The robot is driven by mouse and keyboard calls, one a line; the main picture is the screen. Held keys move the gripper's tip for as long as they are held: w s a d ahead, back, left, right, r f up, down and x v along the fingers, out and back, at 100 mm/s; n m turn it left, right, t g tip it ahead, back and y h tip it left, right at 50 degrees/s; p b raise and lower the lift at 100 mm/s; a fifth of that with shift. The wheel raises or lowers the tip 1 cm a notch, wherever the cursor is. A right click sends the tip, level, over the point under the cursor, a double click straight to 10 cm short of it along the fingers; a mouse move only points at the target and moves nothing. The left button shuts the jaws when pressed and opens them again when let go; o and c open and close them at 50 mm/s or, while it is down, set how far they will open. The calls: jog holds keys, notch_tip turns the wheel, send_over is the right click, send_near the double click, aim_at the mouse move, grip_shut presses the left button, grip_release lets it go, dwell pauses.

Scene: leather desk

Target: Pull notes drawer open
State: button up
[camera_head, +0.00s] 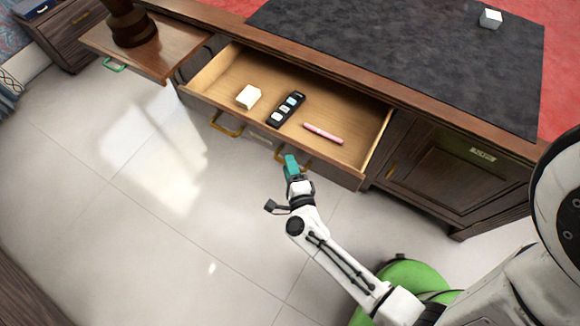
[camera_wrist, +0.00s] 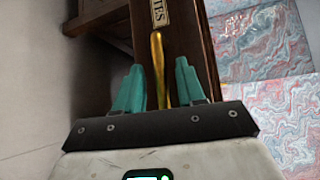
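The notes drawer (camera_head: 212,86) stands pulled out from the desk in the head view, its inside showing. Its front carries two brass handles. My gripper (camera_head: 291,167) is at the drawer front by the right handle. In the wrist view my teal fingers (camera_wrist: 158,72) are apart, with the brass handle (camera_wrist: 158,50) between them and gaps on both sides. A label (camera_wrist: 160,14) ending in "TES" shows beyond the handle. I cannot tell whether a finger touches the handle.
In the drawer lie a white block (camera_head: 249,97), a black item with buttons (camera_head: 286,109) and a pink pen (camera_head: 323,133). A pull-out board (camera_head: 165,47) with a dark pot (camera_head: 128,25) juts out at left. A labelled cabinet door (camera_head: 460,170) is at right. Floor before the drawer is clear.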

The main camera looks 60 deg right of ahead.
jog(key=b+v, duration=0.1)
jog(key=v, duration=0.9)
jog(key=shift+s+a, duration=0.25)
jog(key=shift+s, duration=0.05)
jog(key=shift+r, duration=0.1)
jog(key=w+a+r+n+t+y, duration=0.1)
jog(key=w+a+r+n+y, duration=0.2)
jog(key=n+y, duration=0.4)
jog(key=w+a+n+y, duration=0.4)
jog(key=w+n+y, duration=0.1)
jog(key=n, duration=0.4)
jog(key=s+d+r+n+g, duration=0.2)
jog(key=s+d+n+g, duration=0.2)
jog(key=s+n+g, duration=0.1)
jog(key=s+d+r+n+g+h, duration=0.1)
jog(key=s+d+r+n+g, duration=0.1)
jog(key=s+d+n+g, duration=0.2)
jog(key=s+n+g, duration=0.2)
jog(key=s+g, duration=0.1)
jog(key=s, duration=0.1)
jog(key=shift+s+d+g+h, duration=0.25)
jog(key=shift+s+g+h, duration=0.05)
jog(key=shift+s, duration=0.05)
